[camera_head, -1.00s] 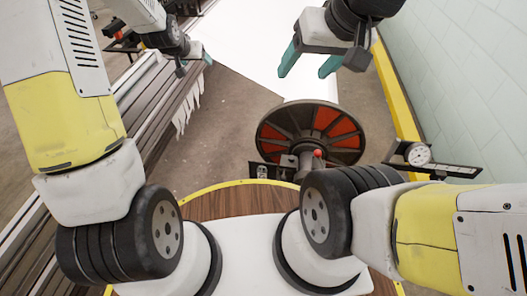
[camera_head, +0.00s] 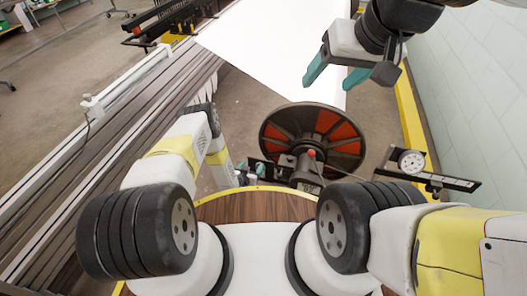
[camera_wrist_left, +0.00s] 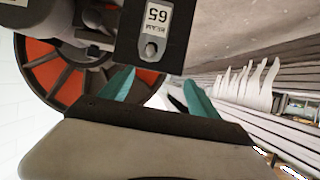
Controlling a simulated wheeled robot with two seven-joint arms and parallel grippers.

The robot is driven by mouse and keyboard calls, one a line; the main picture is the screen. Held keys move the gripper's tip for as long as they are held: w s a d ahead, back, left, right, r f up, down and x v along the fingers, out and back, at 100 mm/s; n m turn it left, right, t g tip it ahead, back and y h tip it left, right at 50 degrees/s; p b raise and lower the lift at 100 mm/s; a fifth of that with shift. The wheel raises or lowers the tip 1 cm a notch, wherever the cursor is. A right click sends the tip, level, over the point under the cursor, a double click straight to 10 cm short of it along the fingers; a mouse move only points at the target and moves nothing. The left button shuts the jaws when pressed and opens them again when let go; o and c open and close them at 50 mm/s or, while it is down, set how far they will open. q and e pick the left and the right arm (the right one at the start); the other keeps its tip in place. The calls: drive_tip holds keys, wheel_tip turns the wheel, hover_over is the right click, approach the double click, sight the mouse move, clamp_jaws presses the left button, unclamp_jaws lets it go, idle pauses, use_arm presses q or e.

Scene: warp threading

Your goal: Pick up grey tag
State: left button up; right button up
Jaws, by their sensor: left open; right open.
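The grey tag (camera_wrist_left: 157,22) shows at the top of the left wrist view, upside down, reading "BEAM 65", with a hole near its end. It lies against a dark plate on the reel's mount. My left gripper (camera_wrist_left: 158,76) is open, its two teal fingers pointing toward the tag with a gap between; they appear apart from it. In the head view my left arm reaches down beside the reel, and its fingers are hard to make out there. My right gripper (camera_head: 328,86) is open and empty above the far side of the reel.
The dark reel with red panels (camera_head: 314,140) stands ahead of my base. A dial gauge (camera_head: 411,161) on a bar is to its right. A slatted grey frame (camera_head: 120,135) runs along the left. A white sheet (camera_head: 275,45) spreads behind, and a pale wall is at right.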

use_arm(q)
drive_tip(key=s+d+f, duration=0.1)
drive_tip(key=s+f, duration=0.2)
drive_tip(key=s, duration=0.1)
drive_tip(key=shift+r+x, duration=0.2)
drive_tip(key=shift+x, duration=3.75)
drive_tip(key=shift+d, duration=0.1)
drive_tip(key=c, duration=1.4)
drive_tip(key=shift+w+r, duration=0.1)
drive_tip(key=shift+r, duration=0.1)
